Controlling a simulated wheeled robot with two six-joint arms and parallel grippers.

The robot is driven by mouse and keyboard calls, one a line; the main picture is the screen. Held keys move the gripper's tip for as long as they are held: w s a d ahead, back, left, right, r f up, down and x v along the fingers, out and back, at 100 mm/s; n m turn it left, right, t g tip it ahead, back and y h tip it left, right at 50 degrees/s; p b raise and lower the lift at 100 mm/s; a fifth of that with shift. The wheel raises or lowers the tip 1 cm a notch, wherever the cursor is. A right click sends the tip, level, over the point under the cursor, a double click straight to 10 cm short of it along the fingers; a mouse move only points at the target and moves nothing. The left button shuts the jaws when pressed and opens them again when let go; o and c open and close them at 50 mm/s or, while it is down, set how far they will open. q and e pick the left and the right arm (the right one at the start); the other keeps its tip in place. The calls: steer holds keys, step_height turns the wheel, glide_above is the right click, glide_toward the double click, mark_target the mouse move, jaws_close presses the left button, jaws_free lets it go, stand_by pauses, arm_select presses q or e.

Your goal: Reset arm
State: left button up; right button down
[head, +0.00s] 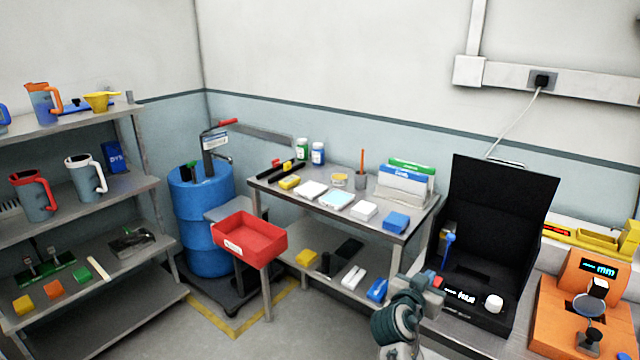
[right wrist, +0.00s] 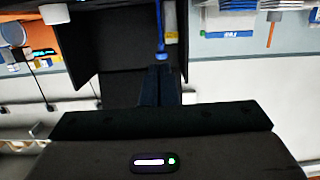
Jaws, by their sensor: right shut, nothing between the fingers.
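My right arm comes in from the bottom in the head view, its gripper (head: 432,285) in front of the open black case (head: 505,205). In the right wrist view the dark fingers (right wrist: 160,72) are together with nothing between them. A blue tool (head: 449,242) stands upright at the left inside the case; a blue stem (right wrist: 160,35) shows beyond the fingertips in the wrist view. A white round knob (head: 493,303) sits at the right of the case floor. My left gripper is not in view.
A grey bench (head: 290,200) with boxes and bottles stands left of the case. A red bin (head: 250,240) juts out at its front left. An orange device (head: 585,305) is on the right. A blue drum (head: 200,215) and a shelf rack (head: 70,235) stand farther left.

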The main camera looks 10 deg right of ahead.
steer(key=s+f+n+g+y, duration=0.45)
steer(key=s+f, duration=0.85)
steer(key=s, duration=0.5)
steer(key=s+a+f+n+g+y, duration=0.1)
steer(key=s+a+f+n+y, duration=0.2)
steer(key=s, duration=0.6)
steer(key=s+a+n+g+y, duration=0.25)
steer(key=s+a, duration=0.25)
steer(key=s, duration=0.5)
steer(key=s+a+f+x, duration=0.1)
steer(key=s+x, duration=0.2)
steer(key=x, duration=1.1)
steer(key=s+f+x, duration=0.1)
steer(key=s+x, duration=0.2)
steer(key=x, duration=1.1)
steer(key=s+d+f+g, duration=0.1)
steer(key=s+f+g, duration=0.1)
steer(key=s+f, duration=1.7)
step_height(320, 180, down, 2)
steer(key=shift+s+d+f+y, duration=0.2)
steer(key=shift+s+d+y, duration=0.05)
steer(key=shift+y, duration=0.15)
